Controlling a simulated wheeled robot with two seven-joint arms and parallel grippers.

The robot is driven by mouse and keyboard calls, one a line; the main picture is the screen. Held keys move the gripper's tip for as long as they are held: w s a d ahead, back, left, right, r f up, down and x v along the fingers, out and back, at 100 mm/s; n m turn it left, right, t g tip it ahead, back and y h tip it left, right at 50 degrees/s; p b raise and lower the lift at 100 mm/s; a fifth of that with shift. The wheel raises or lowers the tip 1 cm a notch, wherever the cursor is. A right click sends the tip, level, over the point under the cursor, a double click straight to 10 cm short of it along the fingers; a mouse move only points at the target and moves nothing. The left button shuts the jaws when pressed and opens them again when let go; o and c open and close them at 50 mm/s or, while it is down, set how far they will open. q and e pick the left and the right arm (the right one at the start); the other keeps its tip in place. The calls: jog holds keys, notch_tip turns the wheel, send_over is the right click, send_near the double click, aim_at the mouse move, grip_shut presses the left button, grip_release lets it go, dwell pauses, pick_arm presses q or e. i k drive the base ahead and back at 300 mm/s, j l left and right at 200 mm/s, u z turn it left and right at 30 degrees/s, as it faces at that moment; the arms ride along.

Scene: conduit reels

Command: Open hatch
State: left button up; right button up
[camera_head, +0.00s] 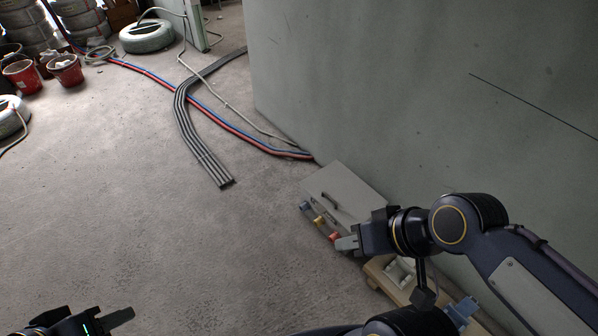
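A light grey box with a flat lid (347,190), likely the hatch, stands on the floor against the wall. The lid looks closed and has a dark bar handle (329,201) near its left edge. Blue, yellow and red fittings (319,221) line the box's left side. My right gripper (347,243) is at the box's near end, by the red fitting, apart from the handle in the picture. Its light grey fingertip shows, but the gap between fingers does not. My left gripper (102,320) is low at the bottom left, partly cut off, far from the box.
A wooden pallet or crate with a white part (398,272) lies under my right arm. The tall grey wall (400,90) bounds the right. Dark conduits (200,150) and red and blue hoses (235,130) run along the floor. Red buckets (66,70) stand far left. The middle floor is clear.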

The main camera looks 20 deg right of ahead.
aim_at(338, 192)
jog(key=i+u, duration=0.1)
jog(key=i, duration=0.85)
jog(key=i+z, duration=0.25)
jog(key=z, duration=0.2)
jog(key=i+z, duration=0.25)
jog(key=z, duration=0.15)
jog(key=i+j+z, duration=0.1)
jog(key=i+z, duration=0.15)
jog(key=z, duration=0.2)
jog(key=i+z, duration=0.6)
jog(key=k, duration=0.1)
